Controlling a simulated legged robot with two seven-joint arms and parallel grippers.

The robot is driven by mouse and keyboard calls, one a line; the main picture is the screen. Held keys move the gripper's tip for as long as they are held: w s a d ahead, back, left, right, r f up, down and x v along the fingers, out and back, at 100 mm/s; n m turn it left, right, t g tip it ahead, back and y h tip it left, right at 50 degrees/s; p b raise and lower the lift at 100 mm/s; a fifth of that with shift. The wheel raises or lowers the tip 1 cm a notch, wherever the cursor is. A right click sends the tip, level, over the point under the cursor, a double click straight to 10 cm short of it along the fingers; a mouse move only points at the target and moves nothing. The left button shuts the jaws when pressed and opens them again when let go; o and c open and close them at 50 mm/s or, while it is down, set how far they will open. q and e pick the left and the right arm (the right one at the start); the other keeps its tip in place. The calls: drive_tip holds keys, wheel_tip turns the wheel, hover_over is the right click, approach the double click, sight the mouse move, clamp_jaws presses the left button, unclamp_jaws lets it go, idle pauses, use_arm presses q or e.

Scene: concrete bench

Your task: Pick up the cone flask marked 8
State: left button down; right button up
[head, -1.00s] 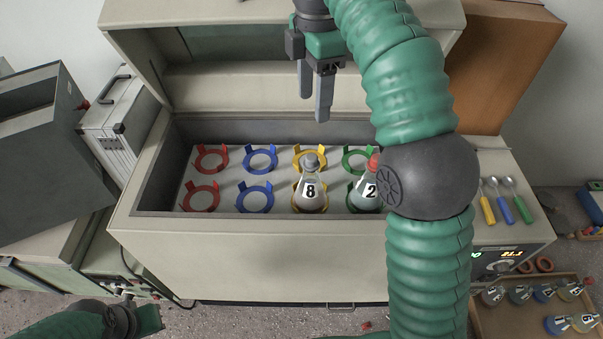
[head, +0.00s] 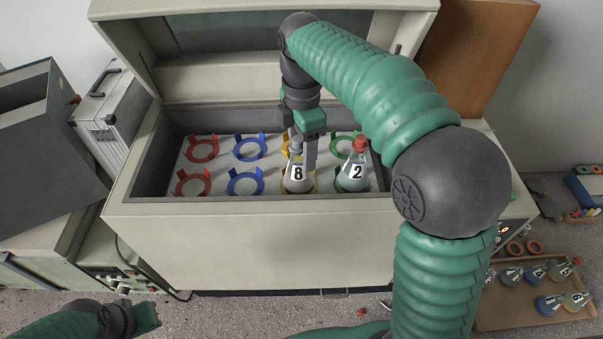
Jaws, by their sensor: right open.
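The cone flask marked 8 (head: 298,178) stands upright in the front yellow holder inside the open chest-like machine (head: 240,245). It has a grey stopper and pale contents. My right gripper (head: 302,158) points down at the flask's neck. Its fingers are open, and they appear to be on either side of the neck; whether they touch it I cannot tell. The flask marked 2 (head: 352,177), with a red stopper, stands just to the right in the front green holder. My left gripper (head: 148,318) is at the lower left, away from the machine; its jaws are not clear.
Red holders (head: 193,183) and blue holders (head: 245,182) at left are empty. The machine's raised lid (head: 270,85) stands behind my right arm. A wooden tray (head: 510,318) with several small flasks lies at lower right. A silver case (head: 110,120) stands at left.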

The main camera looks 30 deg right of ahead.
drive_tip(key=shift+s+a, duration=0.1)
drive_tip(key=shift+a, duration=0.25)
drive_tip(key=shift+c, duration=1.2)
drive_tip(key=shift+w+a, duration=0.3)
drive_tip(key=shift+w, duration=0.25)
drive_tip(key=c, duration=0.7)
drive_tip(key=shift+s, duration=0.1)
drive_tip(key=shift+c, duration=1.4)
drive_tip(key=shift+s+d, duration=0.15)
drive_tip(key=shift+d, duration=0.25)
clamp_jaws()
drive_tip(key=shift+a, duration=0.1)
